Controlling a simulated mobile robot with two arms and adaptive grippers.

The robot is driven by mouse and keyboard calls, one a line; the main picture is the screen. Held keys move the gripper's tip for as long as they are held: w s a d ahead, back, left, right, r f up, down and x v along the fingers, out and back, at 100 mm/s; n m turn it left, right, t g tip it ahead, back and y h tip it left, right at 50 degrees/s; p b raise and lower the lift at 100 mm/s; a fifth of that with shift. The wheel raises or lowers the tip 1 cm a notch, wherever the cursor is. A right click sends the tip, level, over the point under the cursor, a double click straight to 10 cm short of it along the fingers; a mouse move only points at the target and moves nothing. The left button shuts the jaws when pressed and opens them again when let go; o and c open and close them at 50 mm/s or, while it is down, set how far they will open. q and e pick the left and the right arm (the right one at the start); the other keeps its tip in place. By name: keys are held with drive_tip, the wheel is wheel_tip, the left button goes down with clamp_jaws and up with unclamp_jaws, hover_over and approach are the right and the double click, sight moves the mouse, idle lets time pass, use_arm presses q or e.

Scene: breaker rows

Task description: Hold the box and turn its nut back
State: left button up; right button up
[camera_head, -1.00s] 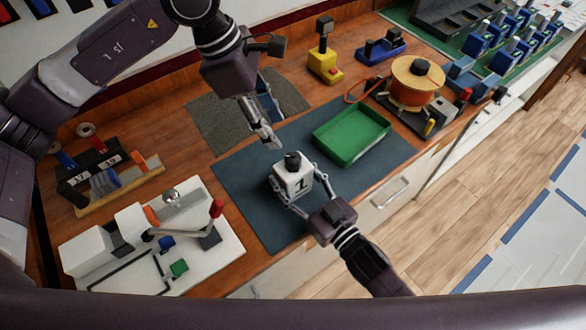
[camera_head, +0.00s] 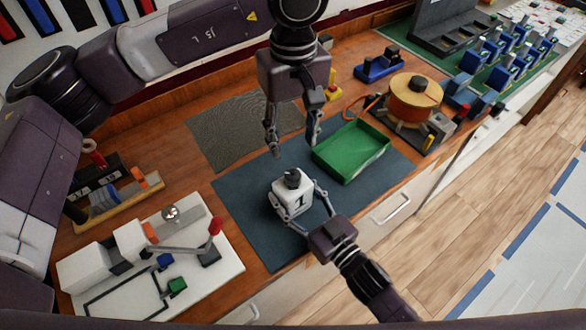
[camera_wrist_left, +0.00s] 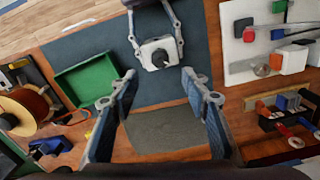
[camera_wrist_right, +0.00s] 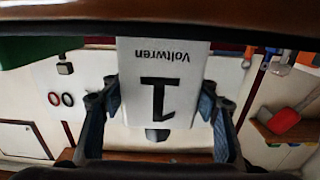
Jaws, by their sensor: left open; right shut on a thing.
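The white box (camera_head: 290,198) marked "1" stands upright on the dark blue mat (camera_head: 240,215). A black nut (camera_head: 292,179) sits on its top; it also shows in the left wrist view (camera_wrist_left: 160,58). My right gripper (camera_head: 297,204) is shut on the box, a finger on each side. The right wrist view shows the box (camera_wrist_right: 160,85) between the fingers, with "Voltwren" upside down on its face. My left gripper (camera_head: 294,148) is open and empty, pointing down above and behind the box, apart from the nut.
A green tray (camera_head: 350,152) lies right of the box. An orange spool (camera_head: 410,103) stands farther right. A white board (camera_head: 190,265) with a red-knobbed lever (camera_head: 214,226) is at left. A grey mat (camera_head: 215,140) lies bare behind.

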sight(293, 173)
use_arm(q)
wheel_tip(293, 173, down, 10)
drive_tip(key=shift+f, duration=0.25)
drive_tip(key=c, duration=1.2)
